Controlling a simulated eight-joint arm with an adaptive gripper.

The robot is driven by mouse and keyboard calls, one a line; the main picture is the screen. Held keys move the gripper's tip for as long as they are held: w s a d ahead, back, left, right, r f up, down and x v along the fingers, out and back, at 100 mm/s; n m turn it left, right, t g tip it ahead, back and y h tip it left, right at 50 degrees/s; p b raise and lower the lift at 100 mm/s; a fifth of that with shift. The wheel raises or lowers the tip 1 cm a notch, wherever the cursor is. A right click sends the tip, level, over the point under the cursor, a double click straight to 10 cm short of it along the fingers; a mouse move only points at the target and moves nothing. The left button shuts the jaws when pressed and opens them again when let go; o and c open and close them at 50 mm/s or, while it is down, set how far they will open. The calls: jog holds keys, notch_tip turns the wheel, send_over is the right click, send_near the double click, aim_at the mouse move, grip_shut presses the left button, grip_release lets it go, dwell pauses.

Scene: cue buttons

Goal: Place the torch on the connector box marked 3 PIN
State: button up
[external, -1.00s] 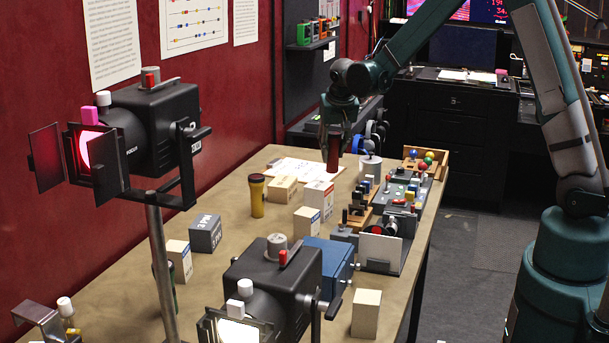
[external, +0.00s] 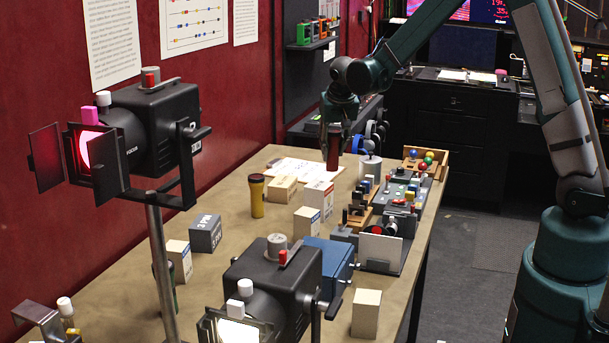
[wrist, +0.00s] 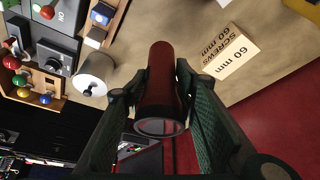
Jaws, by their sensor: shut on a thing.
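My gripper (external: 336,122) is shut on a dark red cylindrical torch (external: 333,153), held roughly upright over the far part of the table. In the wrist view the torch (wrist: 162,85) sits between the two fingers (wrist: 160,92), its round glassy end towards the camera. Several small boxes stand on the table: a grey box (external: 205,234) with white lettering, and pale boxes with labels (external: 319,197) and (external: 306,221).
A yellow cylinder (external: 257,196) stands left of the pale boxes. A box marked SCREWS 60 mm (wrist: 231,50) is beside the torch in the wrist view. A white cylinder (external: 370,168) and a ball rack (external: 426,162) are to the right. Stage lamps (external: 150,130) fill the foreground.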

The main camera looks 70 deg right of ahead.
jog(key=r, duration=1.2)
jog(key=shift+w+a+r, duration=0.25)
jog(key=w+a+n, duration=0.1)
jog(key=w+a, duration=0.7)
jog(key=a, duration=0.6)
jog(key=w+a+n+t, duration=0.1)
jog(key=w+a, duration=0.7)
jog(key=a, duration=0.5)
jog(key=w+a+n, duration=0.1)
jog(key=w+a, duration=0.6)
jog(key=a, duration=0.7)
jog(key=shift+y, duration=0.4)
jog(key=shift+w+a+f, duration=0.1)
jog(key=shift+w+f, duration=0.05)
jog(key=shift+f, duration=1.15)
jog(key=shift+w+a+f, duration=0.1)
jog(key=shift+f, duration=1.2)
jog(key=shift+f, duration=0.1)
notch_tip(320, 180, down, 6)
jog(key=shift+p, duration=0.4)
